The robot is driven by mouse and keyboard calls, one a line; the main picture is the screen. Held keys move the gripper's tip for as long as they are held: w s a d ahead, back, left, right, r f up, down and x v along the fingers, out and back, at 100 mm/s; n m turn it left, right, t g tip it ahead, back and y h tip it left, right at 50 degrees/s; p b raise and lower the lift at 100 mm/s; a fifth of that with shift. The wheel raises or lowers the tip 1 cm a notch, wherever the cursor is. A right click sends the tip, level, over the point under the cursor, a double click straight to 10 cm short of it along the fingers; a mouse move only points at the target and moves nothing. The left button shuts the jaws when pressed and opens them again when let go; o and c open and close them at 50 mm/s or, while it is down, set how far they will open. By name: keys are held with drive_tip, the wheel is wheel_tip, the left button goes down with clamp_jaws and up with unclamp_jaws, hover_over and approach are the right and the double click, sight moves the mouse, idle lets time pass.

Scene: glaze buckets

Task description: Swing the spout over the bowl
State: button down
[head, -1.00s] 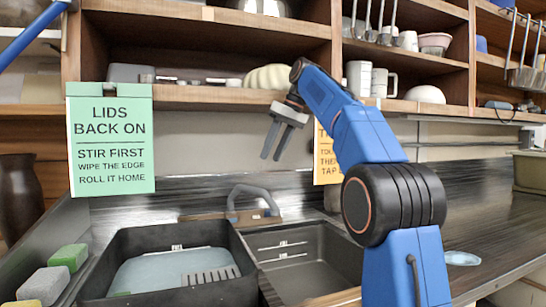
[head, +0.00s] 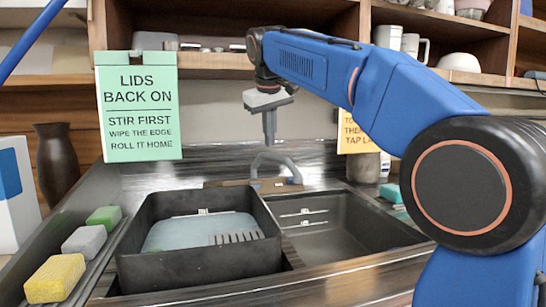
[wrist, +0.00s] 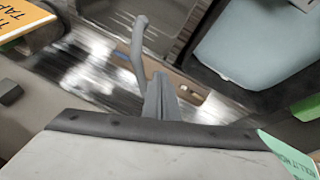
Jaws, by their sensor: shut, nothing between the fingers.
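The grey curved spout (head: 275,160) rises from a brown strip behind the sink, at the middle of the head view. In the wrist view the spout (wrist: 140,45) reaches toward the empty dark bowl (wrist: 125,12). That bowl (head: 345,230) is right of a black tub (head: 200,265) holding pale blue liquid (head: 190,232). My gripper (head: 269,140) is shut and empty, pointing down just above and behind or beside the spout in the head view. In the wrist view its fingers (wrist: 160,98) lie close by the spout's base; I cannot tell whether they touch.
A green sign (head: 138,108) hangs at left and an orange sign (head: 355,135) at right. Shelves (head: 215,60) with crockery run above the sink. Yellow, grey and green sponges (head: 55,277) line the left edge. A dark vase (head: 60,160) stands behind them.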

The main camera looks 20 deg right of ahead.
sight(279, 159)
drive_tip(key=s+a+t+h, duration=0.2)
drive_tip(key=s+a, duration=0.1)
drive_tip(key=a, duration=0.1)
drive_tip(key=shift+n, duration=0.3)
drive_tip(key=shift+w+d+f, duration=1.05)
drive_tip(key=shift+w+f, duration=0.1)
drive_tip(key=shift+w, duration=0.15)
drive_tip(key=shift+w+d+f, duration=1.05)
drive_tip(key=shift+w+f, duration=0.1)
drive_tip(key=shift+w, duration=0.2)
drive_tip(key=shift+w+d+f, duration=1.05)
drive_tip(key=shift+w+f, duration=0.1)
drive_tip(key=shift+w, duration=0.15)
drive_tip(key=shift+w+d, duration=0.25)
drive_tip(key=shift+d, duration=0.75)
